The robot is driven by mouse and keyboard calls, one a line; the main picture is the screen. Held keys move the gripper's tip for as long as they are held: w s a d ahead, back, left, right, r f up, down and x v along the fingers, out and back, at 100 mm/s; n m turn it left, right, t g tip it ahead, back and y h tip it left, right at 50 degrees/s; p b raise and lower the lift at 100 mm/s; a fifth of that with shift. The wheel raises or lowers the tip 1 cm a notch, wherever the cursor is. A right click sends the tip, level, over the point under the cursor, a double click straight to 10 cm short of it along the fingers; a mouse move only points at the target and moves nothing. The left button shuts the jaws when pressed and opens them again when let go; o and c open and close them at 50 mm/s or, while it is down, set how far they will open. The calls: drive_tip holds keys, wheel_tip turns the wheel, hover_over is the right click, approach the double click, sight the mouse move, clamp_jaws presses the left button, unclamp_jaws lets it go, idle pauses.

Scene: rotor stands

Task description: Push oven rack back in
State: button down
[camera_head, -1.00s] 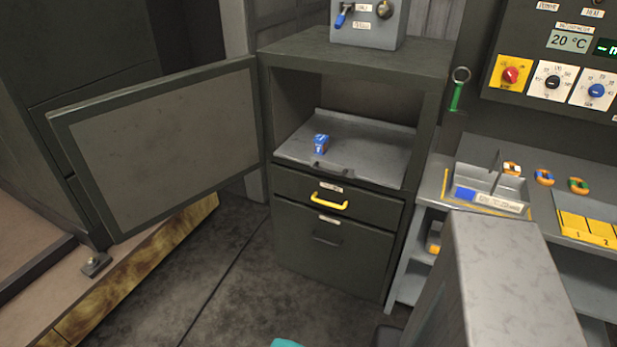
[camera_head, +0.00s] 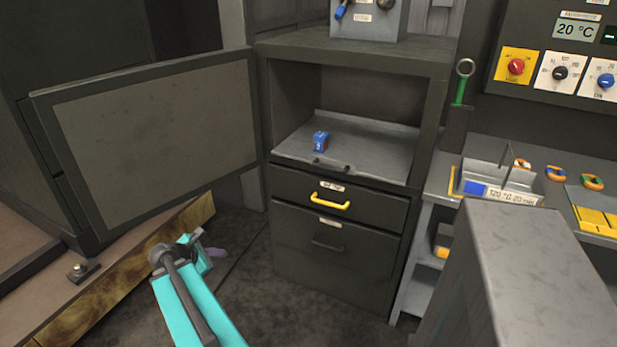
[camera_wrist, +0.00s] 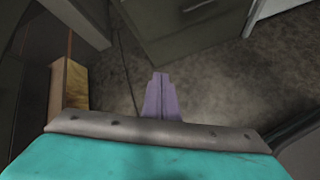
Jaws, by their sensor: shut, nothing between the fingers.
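The oven rack (camera_head: 375,157) is a grey metal tray inside the open cabinet, with a dark handle on its front edge. It lies in the cabinet opening, its front edge near the front frame. A small blue block (camera_head: 320,141) sits on it. My gripper (camera_head: 214,253) is low in front of the cabinet, to the left, below the open door and well apart from the rack. In the wrist view its purple fingers (camera_wrist: 161,97) are shut together and empty, over the bare floor.
The cabinet door (camera_head: 150,140) stands wide open to the left. A drawer with a yellow handle (camera_head: 329,201) is below the rack. A wooden-edged platform (camera_head: 130,270) lies at the left. A grey block-shaped surface (camera_head: 530,270) fills the lower right. The floor before the cabinet is clear.

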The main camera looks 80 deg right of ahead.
sight(315, 166)
drive_tip(key=s+d+r+n+g+h+b, duration=0.4)
drive_tip(key=s+d+r+h+b, duration=0.1)
drive_tip(key=s+d+r, duration=1.2)
wheel_tip(315, 166, up, 4)
drive_tip(key=shift+s+d+f+b, duration=0.1)
drive_tip(key=shift+s+d+b, duration=0.25)
drive_tip(key=shift+b, duration=0.2)
drive_tip(key=shift+d, duration=0.15)
drive_tip(key=shift+b+x, duration=0.45)
drive_tip(key=shift+x, duration=6.4)
drive_tip(key=shift+d, duration=0.1)
drive_tip(key=shift+w+d, duration=0.1)
